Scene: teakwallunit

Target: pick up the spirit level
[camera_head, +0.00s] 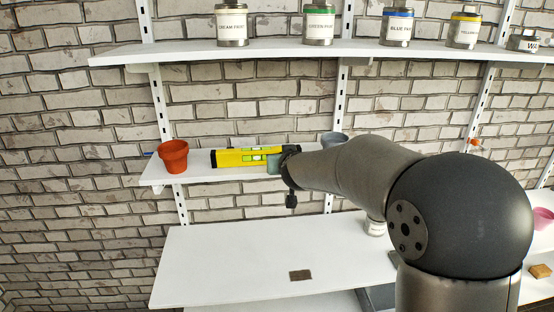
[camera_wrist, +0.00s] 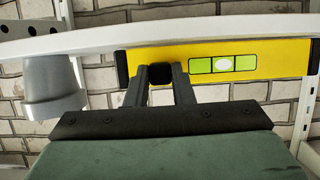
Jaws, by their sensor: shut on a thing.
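The spirit level (camera_head: 232,158) is yellow with black ends and green vials. It lies lengthwise along the middle white shelf in the head view, and my arm hides part of its right end. My gripper (camera_head: 276,164) is at its right part. In the wrist view, which is upside down, the spirit level (camera_wrist: 280,58) runs across the picture close against the shelf. My gripper (camera_wrist: 160,76) is shut on it, beside the vials. I cannot tell whether it is touching the shelf or slightly raised.
A terracotta pot (camera_head: 173,156) stands left of the level on the shelf (camera_head: 205,175). A grey pot (camera_head: 334,140) stands to the right, also in the wrist view (camera_wrist: 52,85). Paint cans (camera_head: 319,26) line the shelf above. The lower shelf (camera_head: 225,262) holds a small brown block (camera_head: 300,275).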

